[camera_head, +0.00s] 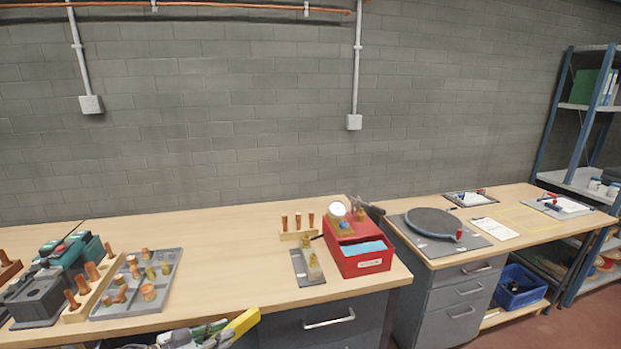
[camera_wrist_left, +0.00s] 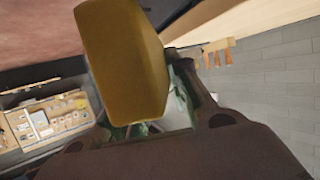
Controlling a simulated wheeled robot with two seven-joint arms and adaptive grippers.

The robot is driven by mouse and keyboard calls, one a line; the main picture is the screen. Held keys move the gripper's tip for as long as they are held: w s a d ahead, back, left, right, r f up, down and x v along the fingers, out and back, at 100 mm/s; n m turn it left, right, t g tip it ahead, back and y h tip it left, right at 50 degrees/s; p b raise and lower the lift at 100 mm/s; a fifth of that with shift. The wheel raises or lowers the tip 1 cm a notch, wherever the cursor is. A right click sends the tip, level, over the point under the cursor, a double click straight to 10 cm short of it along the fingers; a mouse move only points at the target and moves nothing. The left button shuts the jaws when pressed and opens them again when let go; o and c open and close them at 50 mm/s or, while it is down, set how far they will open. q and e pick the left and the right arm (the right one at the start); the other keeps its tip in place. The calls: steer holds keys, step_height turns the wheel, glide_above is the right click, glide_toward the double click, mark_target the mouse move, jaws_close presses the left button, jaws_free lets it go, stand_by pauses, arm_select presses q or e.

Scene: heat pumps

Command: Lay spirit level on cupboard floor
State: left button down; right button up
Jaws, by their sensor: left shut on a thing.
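The yellow spirit level (camera_head: 245,321) shows at the bottom of the head view, in front of the bench edge. My left gripper (camera_head: 222,332) is shut on it. In the left wrist view the spirit level (camera_wrist_left: 122,62) is a large yellow block standing up from my left gripper (camera_wrist_left: 150,128), and it hides much of what lies beyond. The spirit level's far end is cut off or hidden in the head view. My right gripper is not in view. I cannot make out an open cupboard or its floor in either view.
The wooden bench (camera_head: 225,262) has a grey front with a handle (camera_head: 328,317) below it. On top are a red box (camera_head: 362,262), a grey tray of copper fittings (camera_head: 165,268) and green-grey tools (camera_head: 62,262). A second bench (camera_head: 540,224) with drawers stands right, with a blue crate (camera_head: 518,290).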

arm_select(q)
steer(key=shift+w+d+f+n+t+y, duration=0.2)
steer(key=shift+d+f+n+t+y, duration=0.35)
steer(key=shift+f+n+y, duration=0.3)
steer(key=shift+d+f+n+t+y, duration=0.1)
steer(key=shift+f+n+t+y, duration=0.25)
steer(key=shift+n+y, duration=0.25)
steer(key=shift+d+f+n+t+y, duration=0.1)
steer(key=shift+f+n+t+y, duration=0.2)
steer(key=shift+n+y, duration=0.25)
steer(key=shift+s+a+f+n+t+y, duration=0.1)
steer(key=shift+s+f+n+t+y, duration=0.1)
steer(key=shift+s+f+n+y, duration=0.45)
steer(key=shift+s+a+f+n+t+y, duration=0.1)
steer(key=shift+f+n+t+y, duration=0.15)
steer(key=shift+n+y, duration=0.65)
steer(key=shift+s+f+n+t+y, duration=0.15)
steer(key=shift+s+f+n+y, duration=0.35)
steer(key=shift+y, duration=0.45)
